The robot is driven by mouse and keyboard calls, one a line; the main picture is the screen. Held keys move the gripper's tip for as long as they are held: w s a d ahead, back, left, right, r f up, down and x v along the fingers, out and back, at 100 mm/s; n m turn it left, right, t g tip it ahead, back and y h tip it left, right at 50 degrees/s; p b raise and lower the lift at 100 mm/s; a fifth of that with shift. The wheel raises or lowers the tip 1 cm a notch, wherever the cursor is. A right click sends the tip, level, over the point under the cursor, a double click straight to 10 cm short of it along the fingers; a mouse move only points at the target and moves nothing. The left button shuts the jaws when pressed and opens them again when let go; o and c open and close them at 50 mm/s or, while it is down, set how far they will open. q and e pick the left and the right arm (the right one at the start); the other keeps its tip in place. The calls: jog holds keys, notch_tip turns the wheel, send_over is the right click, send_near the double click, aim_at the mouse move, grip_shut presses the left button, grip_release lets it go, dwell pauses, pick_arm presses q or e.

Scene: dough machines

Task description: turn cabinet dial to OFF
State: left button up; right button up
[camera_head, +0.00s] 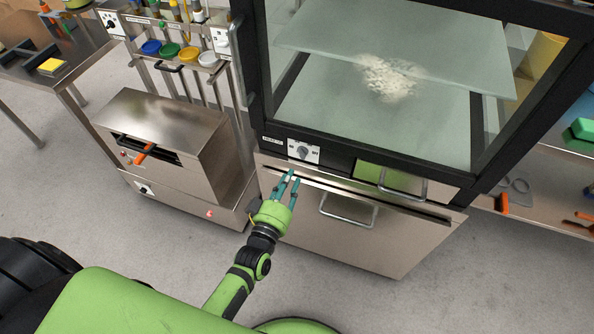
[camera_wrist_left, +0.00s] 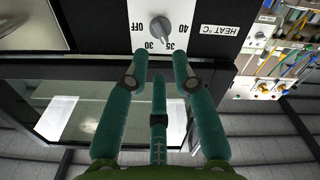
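The cabinet dial (camera_head: 303,151) is a grey knob on a white plate, on the black frame below the cabinet's glass. In the left wrist view the dial (camera_wrist_left: 180,27) is near the top, beside printed OFF, 30, 35 and 40 marks and a HEAT °C label. My right gripper is not in view.
The glass cabinet (camera_head: 345,155) holds a glass shelf with a pale powdery heap. Below are a drawer front with a bar handle (camera_head: 347,209). A steel machine (camera_head: 165,120) with its own knob stands left. Open floor lies in front.

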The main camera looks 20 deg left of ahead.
aim_at(300, 154)
pick_arm(q)
jog(key=w+b, duration=0.3)
jog(key=w, duration=0.3)
jog(key=shift+w+f+b, duration=0.1)
jog(key=shift+w+b, duration=0.2)
jog(key=shift+w, duration=0.1)
jog(key=shift+w+r, duration=0.15)
jog(key=shift+r, duration=0.05)
jog(key=shift+r+m+p, duration=0.35)
jog(key=shift+r+m, duration=0.1)
jog(key=shift+m, duration=0.25)
jog(key=shift+m+p, duration=0.3)
jog(key=shift+m, duration=0.9)
jog(key=m, duration=0.2)
jog(key=shift+w+f+m, duration=0.15)
jog(key=shift+m, duration=0.25)
jog(key=m, duration=0.4)
jog(key=shift+f+m, duration=0.15)
jog(key=shift+m, duration=0.15)
jog(key=shift+w+m, duration=0.1)
jog(key=shift+m, duration=1)
jog(key=shift+w, duration=0.1)
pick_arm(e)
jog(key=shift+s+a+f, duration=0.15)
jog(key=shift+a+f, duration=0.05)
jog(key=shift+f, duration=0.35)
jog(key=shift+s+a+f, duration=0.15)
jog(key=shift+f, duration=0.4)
pick_arm(q)
jog(key=shift+w, duration=0.15)
